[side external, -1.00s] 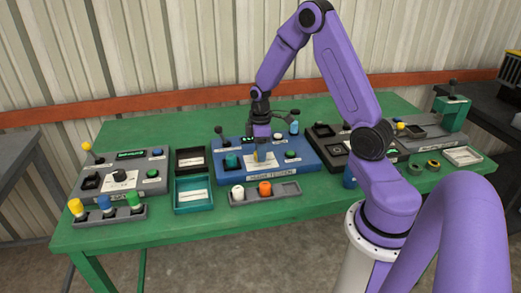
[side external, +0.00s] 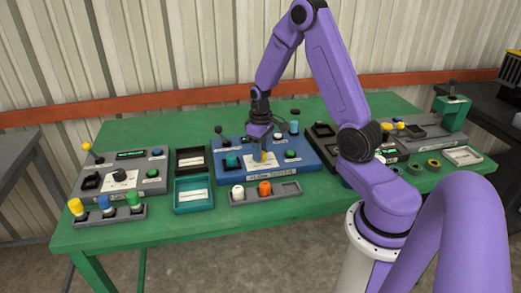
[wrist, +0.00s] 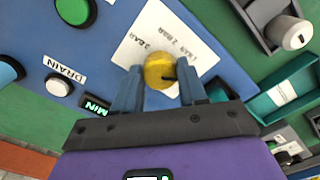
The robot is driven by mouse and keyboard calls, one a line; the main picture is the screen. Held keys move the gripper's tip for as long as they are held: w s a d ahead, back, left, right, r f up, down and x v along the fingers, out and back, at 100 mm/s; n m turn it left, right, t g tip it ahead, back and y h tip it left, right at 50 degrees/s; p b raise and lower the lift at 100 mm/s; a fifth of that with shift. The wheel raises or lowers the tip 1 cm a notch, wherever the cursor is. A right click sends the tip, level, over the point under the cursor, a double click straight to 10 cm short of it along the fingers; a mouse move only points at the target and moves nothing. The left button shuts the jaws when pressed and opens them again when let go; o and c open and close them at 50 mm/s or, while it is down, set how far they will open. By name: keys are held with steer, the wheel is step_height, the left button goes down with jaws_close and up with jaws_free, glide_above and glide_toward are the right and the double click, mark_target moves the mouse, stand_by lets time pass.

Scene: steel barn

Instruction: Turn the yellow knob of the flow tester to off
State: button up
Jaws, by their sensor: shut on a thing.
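The flow tester (side external: 225,147) is a blue box in the middle of the green table. Its yellow knob (wrist: 160,70) stands on a white plate (wrist: 140,50) printed with bar values. A dark mark on the knob's top points to the right in the wrist view. My gripper (wrist: 160,80) has one finger on each side of the knob and is shut on it. In the side view my gripper (side external: 263,153) reaches down onto the box and partly hides the knob. I cannot make out an off mark.
A green button (side external: 291,154), a teal knob (side external: 232,160) and a black-topped lever (side external: 219,130) stand near on the box. A grey tray (side external: 252,198) with white and orange caps lies in front. Other grey testers stand left and right.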

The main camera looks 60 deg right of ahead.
steer(key=shift+m, duration=1.6)
steer(key=o, duration=1.1)
steer(key=shift+c, duration=0.2)
steer(key=shift+r, duration=0.15)
step_height(320, 180, up, 17)
steer(key=shift+r, duration=0.1)
